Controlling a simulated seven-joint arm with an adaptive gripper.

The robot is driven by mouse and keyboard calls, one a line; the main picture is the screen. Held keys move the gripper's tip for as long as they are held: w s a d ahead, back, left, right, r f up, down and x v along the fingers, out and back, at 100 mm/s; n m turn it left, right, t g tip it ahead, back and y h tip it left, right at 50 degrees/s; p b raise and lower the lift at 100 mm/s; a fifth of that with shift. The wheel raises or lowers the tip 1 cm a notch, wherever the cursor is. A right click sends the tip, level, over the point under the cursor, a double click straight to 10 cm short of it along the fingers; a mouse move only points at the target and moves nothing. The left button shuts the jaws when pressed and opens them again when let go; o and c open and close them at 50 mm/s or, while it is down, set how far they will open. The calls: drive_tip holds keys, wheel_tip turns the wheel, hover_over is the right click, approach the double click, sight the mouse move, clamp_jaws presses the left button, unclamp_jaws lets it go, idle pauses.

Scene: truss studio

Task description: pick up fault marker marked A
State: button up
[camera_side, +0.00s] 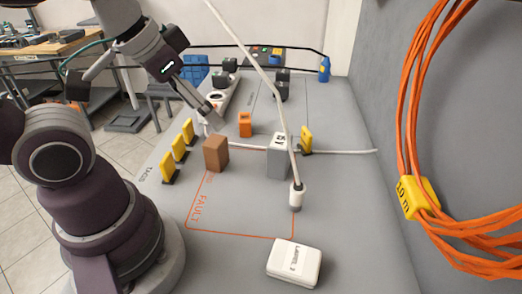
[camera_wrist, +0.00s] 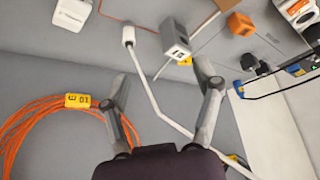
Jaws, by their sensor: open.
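Several yellow markers on dark bases stand on the grey table. A row of them (camera_side: 180,147) stands along the left edge by the word TAGS. Another yellow marker (camera_side: 306,139) stands right of the grey block and shows partly behind that block in the wrist view (camera_wrist: 185,61). I cannot read a letter A on any of them. My gripper (camera_side: 211,116) is above the table near the white power strip, apart from the markers.
A brown block (camera_side: 216,154), a grey block (camera_side: 279,158) and an orange block (camera_side: 245,124) stand mid-table. A white cable ends in a plug (camera_side: 297,196) near the orange FAULT outline. A white box (camera_side: 294,263) lies at the front. Orange cable (camera_side: 410,100) hangs at right.

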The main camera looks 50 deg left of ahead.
drive_tip(key=n+g+y, duration=0.3)
drive_tip(key=n+y, duration=0.1)
drive_tip(key=n, duration=0.7)
hover_over(245, 121)
drive_tip(key=s+d, duration=0.2)
wheel_tip(245, 121, down, 9)
drive_tip(key=x, duration=0.7)
drive_tip(key=d+x, duration=0.1)
drive_tip(key=x, duration=0.3)
drive_tip(key=shift+d+f, duration=0.1)
drive_tip(key=shift+f, duration=0.05)
clamp_jaws()
